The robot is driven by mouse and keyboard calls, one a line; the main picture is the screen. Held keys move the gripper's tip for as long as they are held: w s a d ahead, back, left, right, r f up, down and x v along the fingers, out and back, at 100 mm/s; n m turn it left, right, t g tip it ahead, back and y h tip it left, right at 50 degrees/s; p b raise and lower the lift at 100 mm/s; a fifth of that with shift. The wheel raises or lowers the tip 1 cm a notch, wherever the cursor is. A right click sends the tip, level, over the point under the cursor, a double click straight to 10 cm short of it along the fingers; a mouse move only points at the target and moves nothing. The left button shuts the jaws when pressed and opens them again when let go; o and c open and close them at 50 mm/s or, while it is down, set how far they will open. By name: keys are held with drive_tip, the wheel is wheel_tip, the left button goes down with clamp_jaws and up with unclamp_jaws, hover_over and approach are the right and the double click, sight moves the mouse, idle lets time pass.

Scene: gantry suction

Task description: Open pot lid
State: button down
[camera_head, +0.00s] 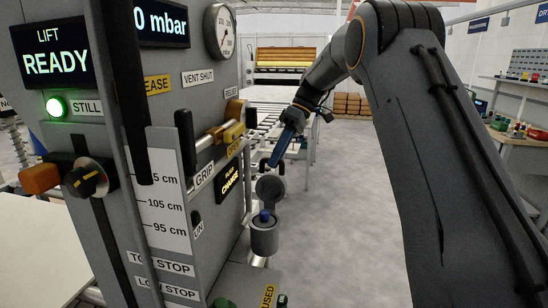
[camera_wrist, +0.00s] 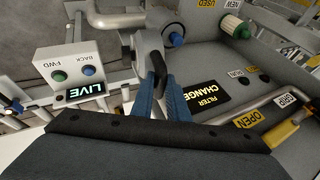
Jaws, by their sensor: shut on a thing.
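The grey pot (camera_head: 264,238) stands upright on the right side of the machine, with its top open and a blue-topped piece (camera_head: 265,216) showing in it. The round grey lid (camera_head: 270,188) stands tipped up behind the pot's mouth. My gripper (camera_head: 273,162) is above the lid, its blue fingers pointing down. In the wrist view my gripper (camera_wrist: 163,100) has its fingers closed around the lid's dark handle (camera_wrist: 158,68). The lid (camera_wrist: 146,52) lies just past the fingertips, and the blue-topped piece (camera_wrist: 176,40) shows beside it. The exact finger contact is partly hidden.
The machine panel (camera_head: 165,250) with levers and a yellow valve (camera_head: 232,133) is close on the left. In the wrist view a green-and-white cartridge (camera_wrist: 232,27) sits beyond the pot, and a button box (camera_wrist: 82,72) is at left.

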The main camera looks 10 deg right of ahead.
drive_tip(key=shift+s+d+f, duration=0.15)
drive_tip(key=shift+d+f, duration=0.05)
drive_tip(key=shift+f, duration=0.15)
drive_tip(key=c, duration=1.8)
unclamp_jaws()
drive_tip(key=shift+o, duration=0.4)
drive_tip(key=shift+a+r, duration=0.1)
drive_tip(key=shift+r, duration=0.15)
drive_tip(key=b+v, duration=0.2)
drive_tip(key=v, duration=0.5)
drive_tip(key=shift+w+r+b, duration=0.25)
drive_tip(key=shift+b, duration=0.05)
